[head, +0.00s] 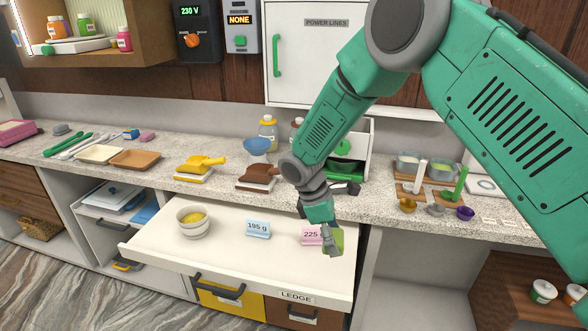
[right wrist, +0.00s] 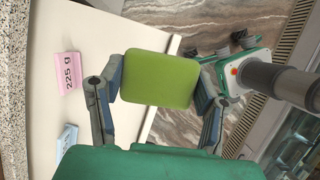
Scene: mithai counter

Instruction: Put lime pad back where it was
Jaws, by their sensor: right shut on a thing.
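The lime pad (right wrist: 158,79) is a flat green block with rounded corners, seen broad side on in the right wrist view. My right gripper (right wrist: 158,92) is shut on it, with a finger at each side edge. In the head view my right gripper (head: 333,245) hangs over the right part of the pulled-out white ledge (head: 200,258), and a green edge of the pad (head: 340,238) shows behind the fingers. I cannot tell whether the pad touches the ledge. My left gripper is not in view.
On the ledge stand a bowl with yellow contents (head: 193,222), a blue 195 g card (head: 258,228) and a pink 225 g card (head: 311,235), partly hidden. Behind, the speckled counter (head: 215,205) holds yellow and brown scoop-like things, a blue bowl (head: 257,148) and a rack of cups.

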